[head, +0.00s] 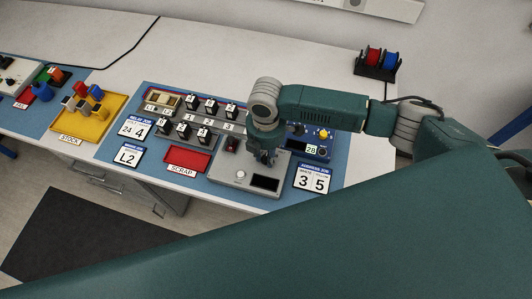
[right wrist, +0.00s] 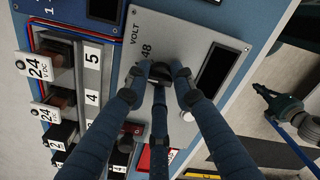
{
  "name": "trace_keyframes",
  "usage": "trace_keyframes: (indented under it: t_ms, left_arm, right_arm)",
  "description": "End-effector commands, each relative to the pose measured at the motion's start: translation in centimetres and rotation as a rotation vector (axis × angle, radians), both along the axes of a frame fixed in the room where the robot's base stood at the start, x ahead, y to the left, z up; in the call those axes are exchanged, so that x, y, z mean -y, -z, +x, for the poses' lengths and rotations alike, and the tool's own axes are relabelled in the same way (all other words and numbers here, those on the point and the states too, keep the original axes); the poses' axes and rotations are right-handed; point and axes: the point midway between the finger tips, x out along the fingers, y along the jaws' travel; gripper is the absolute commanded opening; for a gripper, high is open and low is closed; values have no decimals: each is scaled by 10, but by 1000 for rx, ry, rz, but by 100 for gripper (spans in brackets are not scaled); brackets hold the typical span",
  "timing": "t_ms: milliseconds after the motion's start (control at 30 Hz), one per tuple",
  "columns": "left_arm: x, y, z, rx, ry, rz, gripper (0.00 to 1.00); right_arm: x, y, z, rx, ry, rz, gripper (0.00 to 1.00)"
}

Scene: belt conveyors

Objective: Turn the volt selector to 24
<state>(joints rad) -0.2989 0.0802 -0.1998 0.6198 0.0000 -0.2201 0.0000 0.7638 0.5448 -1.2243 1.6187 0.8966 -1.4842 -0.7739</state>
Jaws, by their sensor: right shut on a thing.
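The volt selector is a small dark knob (right wrist: 159,72) on a grey panel (right wrist: 176,28), next to the printed words VOLT and 48. My right gripper (right wrist: 160,78) is shut on the knob, its fingers around it and hiding much of it. Which way the knob points, and any 24 mark beside it, I cannot make out. In the head view my right gripper (head: 266,157) points down at the same grey panel (head: 226,178), and the knob is hidden behind it. A dark display (right wrist: 220,68) on the panel shows no readable figure. My left gripper is not in view.
A red SCRAP tray (head: 187,158) and numbered modules (head: 192,103) lie left of the panel. A blue unit (head: 318,150) with a yellow knob and a card reading 3 5 (head: 313,180) lie to its right. A yellow STOCK tray (head: 92,126) stands further left.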

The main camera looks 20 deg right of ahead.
Motion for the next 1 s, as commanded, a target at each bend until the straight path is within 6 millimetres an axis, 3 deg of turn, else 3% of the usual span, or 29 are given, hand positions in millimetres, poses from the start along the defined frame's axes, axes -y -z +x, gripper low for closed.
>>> trace_keyframes:
  t_ms: [400, 433, 500, 533, 833, 1000]
  left_arm:
    - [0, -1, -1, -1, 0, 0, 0]
    - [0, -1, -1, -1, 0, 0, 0]
    - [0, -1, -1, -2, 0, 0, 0]
    - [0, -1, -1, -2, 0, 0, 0]
    - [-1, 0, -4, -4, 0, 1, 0]
    - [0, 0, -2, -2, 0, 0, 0]
  right_arm:
    - [0, -2, 2, 6, -7, 1, 0]
    - [0, -2, 2, 6, -7, 1, 28]
    - [0, -2, 2, 5, -7, 1, 42]
    - [0, -1, 2, 5, -7, 1, 43]
    - [0, -2, 1, 3, -7, 1, 43]
    - [0, -20, 2, 6, -8, 1, 43]
